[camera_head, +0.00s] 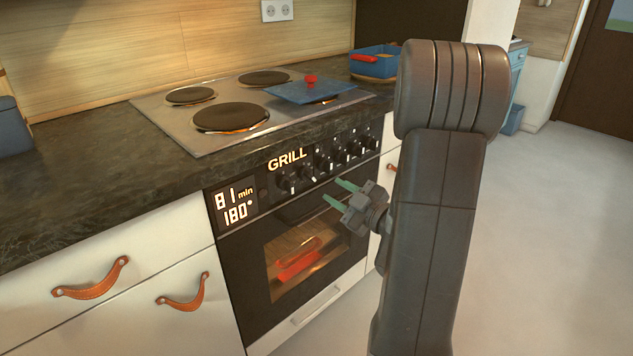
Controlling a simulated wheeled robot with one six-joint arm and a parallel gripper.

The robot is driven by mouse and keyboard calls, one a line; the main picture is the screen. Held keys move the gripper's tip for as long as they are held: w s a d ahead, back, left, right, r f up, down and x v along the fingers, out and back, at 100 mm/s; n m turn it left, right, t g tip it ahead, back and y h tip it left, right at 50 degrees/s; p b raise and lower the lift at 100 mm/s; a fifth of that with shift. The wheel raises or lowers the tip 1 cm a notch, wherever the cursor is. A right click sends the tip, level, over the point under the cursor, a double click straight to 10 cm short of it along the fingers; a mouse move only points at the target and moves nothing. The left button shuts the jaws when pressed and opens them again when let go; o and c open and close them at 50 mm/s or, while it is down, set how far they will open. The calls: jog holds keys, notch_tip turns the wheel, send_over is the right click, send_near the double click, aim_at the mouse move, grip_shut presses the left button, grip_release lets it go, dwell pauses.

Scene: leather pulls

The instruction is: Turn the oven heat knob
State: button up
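The oven (230,262) is set in the counter front, with a lit display (234,206) reading "81 min" and "180°" and a lit "GRILL" label (287,160). A row of several dark knobs (325,160) with pale marks runs to the right along its panel. I cannot tell which one is the heat knob. My gripper (340,192) is in front of the oven, just below the knob row. Its two green fingers are apart with nothing seen between them. I cannot tell whether a fingertip touches the panel.
The oven door handle runs beneath the knobs, near my gripper. The hob (190,130) above carries a blue lid (318,93) with a red knob. A blue dish (376,62) stands behind. Drawers with leather pulls (92,282) are left; open floor (560,230) is right.

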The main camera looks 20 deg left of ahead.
aim_at(312, 178)
jog(key=x, duration=0.7)
jog(key=shift+w+a+b, duration=0.15)
jog(key=shift+a+b, duration=0.2)
grip_shut()
